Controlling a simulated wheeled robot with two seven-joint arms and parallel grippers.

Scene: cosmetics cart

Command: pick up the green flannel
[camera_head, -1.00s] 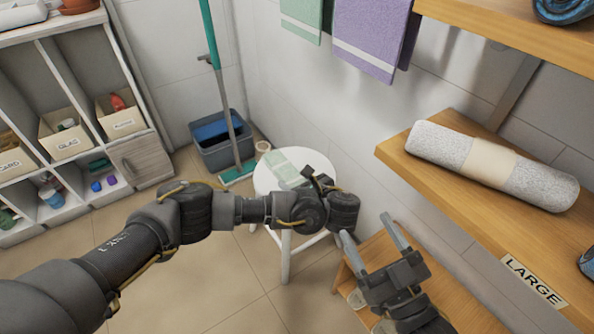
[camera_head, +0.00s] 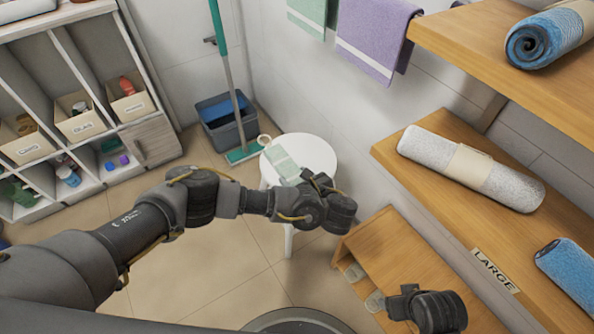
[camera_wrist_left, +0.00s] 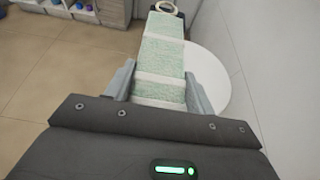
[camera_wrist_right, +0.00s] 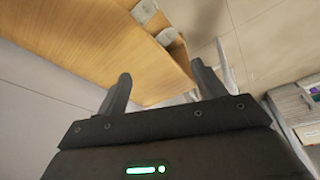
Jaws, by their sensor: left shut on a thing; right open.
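The green flannel (camera_head: 281,157) is a pale green, white-banded cloth at the round white stool (camera_head: 316,152) in the head view. In the left wrist view the flannel (camera_wrist_left: 162,55) runs as a long strip between the fingers of my left gripper (camera_wrist_left: 160,78). That gripper is shut on it. Its hand partly hides the near end in the head view, and I cannot tell whether the cloth is clear of the seat. My right gripper (camera_wrist_right: 162,74) is open and empty; in the head view its wrist is low, by the wooden unit.
A wooden unit (camera_head: 395,255) stands right of the stool. Wall shelves (camera_head: 430,185) hold rolled towels (camera_head: 470,168). Purple (camera_head: 375,35) and green (camera_head: 311,12) towels hang on the wall. A bucket (camera_head: 228,123) and mop (camera_head: 226,75) stand behind the stool. Open floor lies left.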

